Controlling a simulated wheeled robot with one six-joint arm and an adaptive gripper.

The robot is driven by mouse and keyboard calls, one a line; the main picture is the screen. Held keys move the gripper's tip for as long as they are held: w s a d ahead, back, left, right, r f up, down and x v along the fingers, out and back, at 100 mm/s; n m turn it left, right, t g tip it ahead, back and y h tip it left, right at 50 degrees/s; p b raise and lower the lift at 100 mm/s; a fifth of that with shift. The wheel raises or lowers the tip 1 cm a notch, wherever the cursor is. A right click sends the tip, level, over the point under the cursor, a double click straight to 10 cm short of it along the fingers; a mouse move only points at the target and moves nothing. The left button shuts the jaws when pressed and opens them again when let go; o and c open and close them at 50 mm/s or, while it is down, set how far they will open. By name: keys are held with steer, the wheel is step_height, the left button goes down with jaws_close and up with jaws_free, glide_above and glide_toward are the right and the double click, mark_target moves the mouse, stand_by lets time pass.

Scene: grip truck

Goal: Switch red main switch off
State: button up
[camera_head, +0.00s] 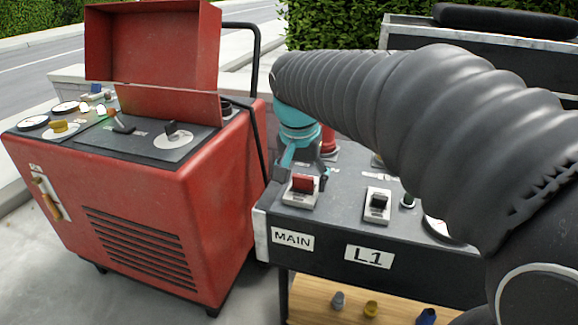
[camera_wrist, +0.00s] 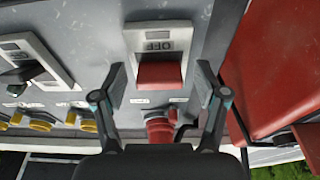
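The red main switch (camera_head: 303,183) is a red rocker on a light plate, on top of the dark panel (camera_head: 345,185) above the MAIN label (camera_head: 292,239). In the wrist view the red switch (camera_wrist: 160,75) lies between and just beyond my fingertips, with an upside-down OFF mark on its plate. My gripper (camera_head: 306,178) is open, one finger on each side of the switch; the wrist view shows the open fingers (camera_wrist: 160,88) apart from the rocker. Whether a fingertip touches the plate I cannot tell.
A black switch (camera_head: 378,202) above the L1 label (camera_head: 369,257) sits to the right. A red machine (camera_head: 165,190) with an open lid stands left. A wooden shelf (camera_head: 320,312) lies under the panel.

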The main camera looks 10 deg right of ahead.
steer(key=shift+r, duration=0.1)
steer(key=v, duration=1.1)
steer(key=shift+s+r, duration=0.15)
steer(key=shift+r, duration=0.25)
steer(key=shift+a, duration=0.15)
